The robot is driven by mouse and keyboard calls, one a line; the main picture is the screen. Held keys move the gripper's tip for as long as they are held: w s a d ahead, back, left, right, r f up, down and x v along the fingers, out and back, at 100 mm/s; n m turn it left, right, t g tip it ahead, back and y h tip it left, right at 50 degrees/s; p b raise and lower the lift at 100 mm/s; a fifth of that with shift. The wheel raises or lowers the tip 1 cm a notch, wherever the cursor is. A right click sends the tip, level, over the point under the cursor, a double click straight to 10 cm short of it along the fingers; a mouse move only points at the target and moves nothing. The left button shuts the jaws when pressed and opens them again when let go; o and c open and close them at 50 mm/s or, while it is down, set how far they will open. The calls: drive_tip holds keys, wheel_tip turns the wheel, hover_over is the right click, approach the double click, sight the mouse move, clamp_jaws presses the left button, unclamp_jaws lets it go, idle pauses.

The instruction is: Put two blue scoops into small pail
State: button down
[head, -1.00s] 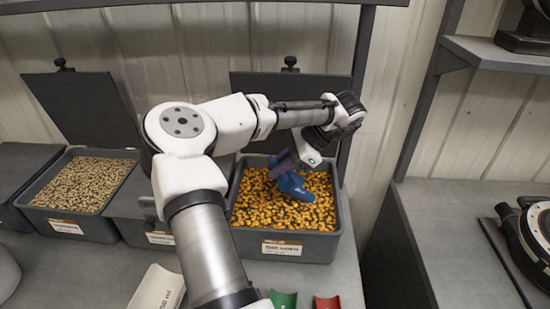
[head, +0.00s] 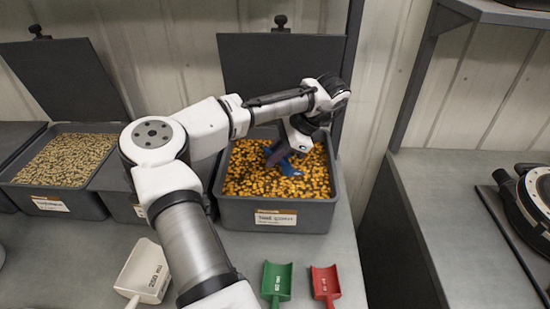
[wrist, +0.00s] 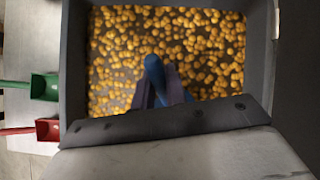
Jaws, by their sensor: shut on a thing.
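My gripper (head: 280,152) is shut on the blue scoop (head: 289,169), over the open bin (head: 277,215) of orange and dark seed. In the wrist view the blue scoop (wrist: 154,72) shows between my fingers, above the seed (wrist: 205,50). The scoop's front end looks low at the seed surface in the head view; I cannot tell how deep it sits or whether it holds seed. I cannot make out a small pail in either view.
A white scoop (head: 147,272), a green scoop (head: 276,281) and a red scoop (head: 325,283) lie on the bench in front of the bin. Another seed bin (head: 65,180) stands left. A raised lid (head: 285,75) is behind my arm. A dark round device (head: 535,195) sits on the right bench.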

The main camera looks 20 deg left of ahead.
drive_tip(key=a+f+t+h+b, duration=0.1)
drive_tip(key=f+h+b, duration=0.1)
drive_tip(key=s+a+f+t+h+b, duration=0.1)
drive_tip(key=f+t+h+b, duration=0.1)
drive_tip(key=b, duration=0.1)
drive_tip(key=s+a+f+t+h+b, duration=0.1)
drive_tip(key=f+t+h+b, duration=0.1)
drive_tip(key=b, duration=0.1)
drive_tip(key=shift+s+a+f+n+h, duration=0.1)
drive_tip(key=shift+s+f+n+h, duration=0.05)
drive_tip(key=shift+s+n+h, duration=0.2)
drive_tip(key=w+a+p+v, duration=0.1)
drive_tip(key=p+v, duration=0.5)
drive_tip(key=v, duration=0.1)
drive_tip(key=a+p+v, duration=0.1)
drive_tip(key=p+v, duration=0.5)
drive_tip(key=v, duration=0.2)
drive_tip(key=shift+w+a+r+p, duration=0.3)
drive_tip(key=shift+r, duration=0.25)
drive_tip(key=shift+h, duration=0.25)
idle(0.4)
